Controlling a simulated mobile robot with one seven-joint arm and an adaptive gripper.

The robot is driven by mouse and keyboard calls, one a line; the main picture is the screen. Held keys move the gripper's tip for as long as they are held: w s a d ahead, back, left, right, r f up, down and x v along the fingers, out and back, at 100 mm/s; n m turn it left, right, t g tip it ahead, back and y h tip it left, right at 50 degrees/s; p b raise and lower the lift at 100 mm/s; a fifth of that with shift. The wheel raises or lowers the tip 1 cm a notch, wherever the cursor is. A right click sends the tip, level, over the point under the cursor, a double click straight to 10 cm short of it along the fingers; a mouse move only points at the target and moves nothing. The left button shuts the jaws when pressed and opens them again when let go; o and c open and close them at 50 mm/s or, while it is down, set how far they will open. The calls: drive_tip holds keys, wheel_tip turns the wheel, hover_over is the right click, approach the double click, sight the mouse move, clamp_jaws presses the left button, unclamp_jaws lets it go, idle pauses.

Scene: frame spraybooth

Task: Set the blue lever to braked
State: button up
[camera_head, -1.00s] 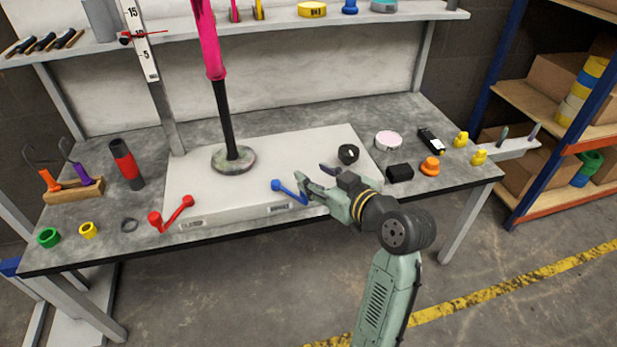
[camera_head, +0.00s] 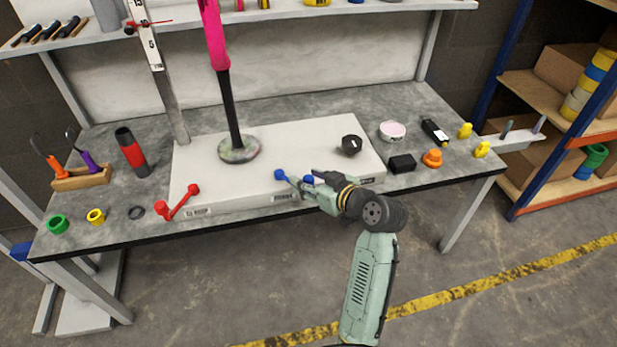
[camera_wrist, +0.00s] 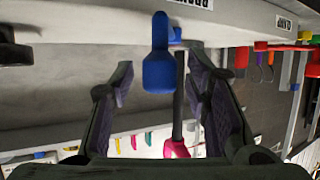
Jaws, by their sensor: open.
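The blue lever (camera_head: 280,174) is at the front edge of the white base plate, its ball end to the left. Part of it is hidden behind my gripper (camera_head: 302,187), which reaches in from the right. In the wrist view the blue lever (camera_wrist: 158,68) stands between the two spread fingers of my gripper (camera_wrist: 160,82), with a visible gap on each side. My gripper is open and holds nothing. A small label (camera_head: 283,197) is on the plate's front face below the lever; its text is too small to read there.
A red lever (camera_head: 178,203) is on the same front edge, to the left. A pink and black column (camera_head: 232,110) rises from the white plate (camera_head: 290,140). A black knob (camera_head: 351,145) and a black block (camera_head: 402,163) are to the right. The floor in front is clear.

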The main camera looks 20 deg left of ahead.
drive_tip(key=shift+w+a, duration=0.1)
drive_tip(key=shift+a, duration=0.05)
drive_tip(key=shift+c, duration=0.3)
clamp_jaws()
idle(0.6)
